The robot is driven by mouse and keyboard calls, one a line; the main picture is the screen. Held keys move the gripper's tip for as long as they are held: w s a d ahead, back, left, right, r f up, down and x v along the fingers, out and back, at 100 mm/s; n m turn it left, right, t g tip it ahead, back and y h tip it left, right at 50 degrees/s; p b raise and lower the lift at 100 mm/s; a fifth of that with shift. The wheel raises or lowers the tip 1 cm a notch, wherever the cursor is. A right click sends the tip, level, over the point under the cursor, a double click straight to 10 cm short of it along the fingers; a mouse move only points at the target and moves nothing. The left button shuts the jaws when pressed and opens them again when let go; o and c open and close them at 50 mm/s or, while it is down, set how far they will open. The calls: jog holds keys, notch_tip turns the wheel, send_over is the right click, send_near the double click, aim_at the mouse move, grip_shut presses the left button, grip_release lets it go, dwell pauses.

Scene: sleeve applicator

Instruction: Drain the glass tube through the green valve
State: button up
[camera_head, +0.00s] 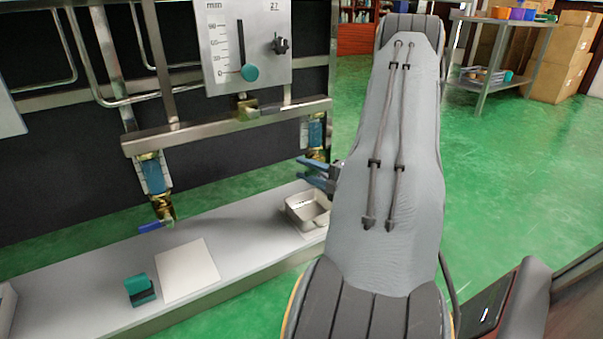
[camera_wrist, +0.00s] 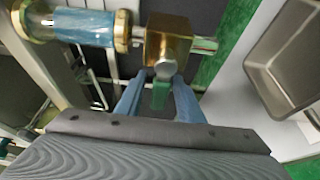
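A glass tube with blue liquid (camera_wrist: 85,25) leads to a brass valve body (camera_wrist: 167,42) in the wrist view. The valve's green handle (camera_wrist: 160,96) points toward my wrist camera. My gripper (camera_wrist: 160,80) has its two blue fingers on either side of this handle, with a gap seeming to show on both sides; it looks open. In the head view my gripper (camera_head: 304,170) is just below the right-hand glass tube (camera_head: 316,132), and the valve is mostly hidden there. A metal pan (camera_head: 308,209) stands on the bench below; it also shows in the wrist view (camera_wrist: 285,65).
A second glass tube (camera_head: 155,174) with a blue-handled valve (camera_head: 150,228) hangs at left. A steel rail (camera_head: 220,126) and a gauge panel (camera_head: 243,45) are above. A white sheet (camera_head: 187,270) and a teal object (camera_head: 140,289) lie on the grey bench (camera_head: 75,300).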

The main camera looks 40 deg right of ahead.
jog(key=shift+w, duration=0.65)
grip_shut()
jog(key=shift+d+r, duration=0.1)
